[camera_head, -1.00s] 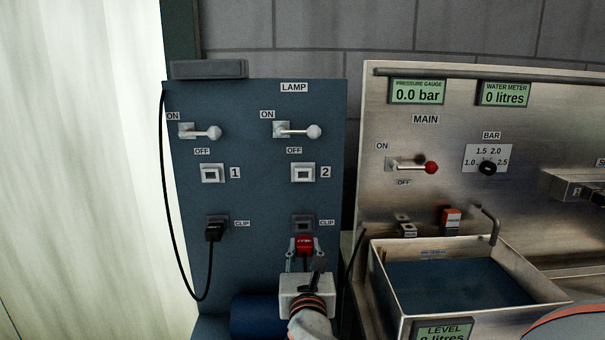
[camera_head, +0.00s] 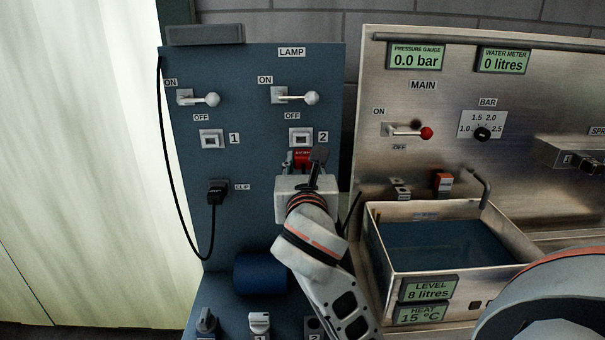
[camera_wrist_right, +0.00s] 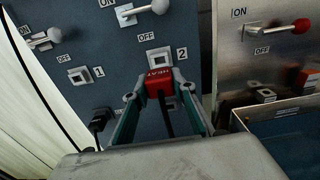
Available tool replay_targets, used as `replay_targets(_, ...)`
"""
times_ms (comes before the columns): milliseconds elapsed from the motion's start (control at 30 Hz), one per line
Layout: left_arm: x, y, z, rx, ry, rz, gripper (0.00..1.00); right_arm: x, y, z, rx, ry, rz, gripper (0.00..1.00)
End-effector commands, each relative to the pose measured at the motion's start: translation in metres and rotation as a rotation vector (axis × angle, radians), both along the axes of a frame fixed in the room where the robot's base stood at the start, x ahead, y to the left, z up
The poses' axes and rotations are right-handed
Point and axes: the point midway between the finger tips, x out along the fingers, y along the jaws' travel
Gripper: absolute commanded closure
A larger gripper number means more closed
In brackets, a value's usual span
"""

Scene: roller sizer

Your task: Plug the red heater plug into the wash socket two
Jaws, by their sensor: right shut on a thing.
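The red heater plug (camera_head: 302,157) is between the fingers of my right gripper (camera_head: 300,163), which is shut on it. It also shows in the right wrist view (camera_wrist_right: 160,83), with the gripper's two fingers at its sides. A white-framed socket marked 2 (camera_head: 300,137) is on the blue panel. The plug is at its lower edge and covers part of it in the wrist view (camera_wrist_right: 159,56). I cannot tell whether they touch. My gripper and wrist hide the right-hand clip. My left gripper is not in view.
Socket 1 (camera_head: 211,139) is to the left. A black plug (camera_head: 217,190) with a hanging cable sits in the left clip. Two levers (camera_head: 295,97) stick out above. A metal basin (camera_head: 520,250) and wall (camera_head: 465,90) lie right. A blue cylinder (camera_head: 260,273) is below.

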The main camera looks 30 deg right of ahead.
Motion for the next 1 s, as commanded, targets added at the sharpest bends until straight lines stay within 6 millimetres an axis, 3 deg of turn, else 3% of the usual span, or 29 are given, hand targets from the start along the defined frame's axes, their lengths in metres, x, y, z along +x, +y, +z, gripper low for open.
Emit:
replay_targets(433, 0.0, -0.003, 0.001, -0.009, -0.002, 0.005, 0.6, 0.004, -0.002, 0.0, -0.002, 0.0, 0.001, 1.0)
replay_targets(1000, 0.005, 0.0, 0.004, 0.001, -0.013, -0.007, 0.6, 0.042, -0.026, 0.0, -0.002, 0.0, 0.001, 1.0)
